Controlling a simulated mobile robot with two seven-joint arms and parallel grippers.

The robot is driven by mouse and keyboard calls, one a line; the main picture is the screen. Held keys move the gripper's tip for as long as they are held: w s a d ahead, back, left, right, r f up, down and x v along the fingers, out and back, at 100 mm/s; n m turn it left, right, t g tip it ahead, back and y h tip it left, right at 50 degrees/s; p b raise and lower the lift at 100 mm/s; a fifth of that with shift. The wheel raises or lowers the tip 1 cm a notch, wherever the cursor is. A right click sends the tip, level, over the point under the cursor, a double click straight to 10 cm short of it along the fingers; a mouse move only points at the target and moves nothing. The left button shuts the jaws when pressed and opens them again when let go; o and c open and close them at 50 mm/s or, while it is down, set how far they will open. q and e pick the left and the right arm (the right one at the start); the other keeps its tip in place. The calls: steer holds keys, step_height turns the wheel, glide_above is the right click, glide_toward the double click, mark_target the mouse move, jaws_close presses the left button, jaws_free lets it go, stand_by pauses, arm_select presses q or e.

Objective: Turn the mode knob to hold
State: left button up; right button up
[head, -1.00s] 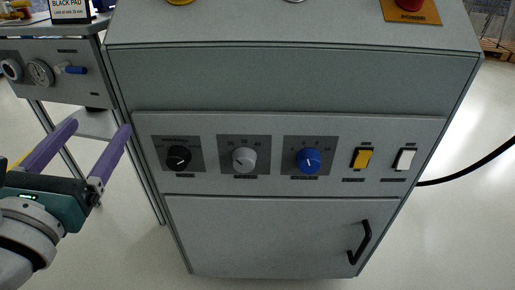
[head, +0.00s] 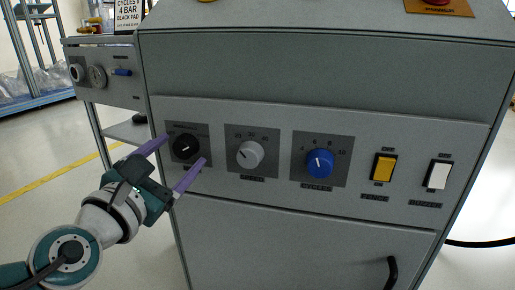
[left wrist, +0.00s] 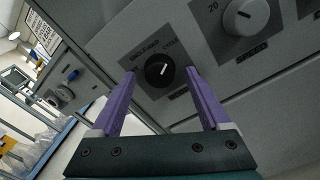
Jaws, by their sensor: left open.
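The mode knob is the black knob (head: 186,146) at the left end of the grey control panel (head: 227,182). Its white pointer line slants up to the right. In the left wrist view the black knob (left wrist: 160,71) lies beyond and between the purple fingertips. My left gripper (head: 178,152) is open and empty, with its two purple fingers pointing at the panel on either side of the knob. I cannot tell whether the fingers touch the panel. The small print around the knob is too small to read fully in the head view. My right gripper is not in view.
Right of the black knob are a grey knob (head: 249,154), a blue knob (head: 320,163), a yellow switch (head: 383,168) and a white switch (head: 438,175). A black door handle (head: 391,273) is below.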

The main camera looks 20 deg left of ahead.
arm_select(q)
steer(key=shift+w, duration=0.3)
jaws_close()
stand_by(0.6)
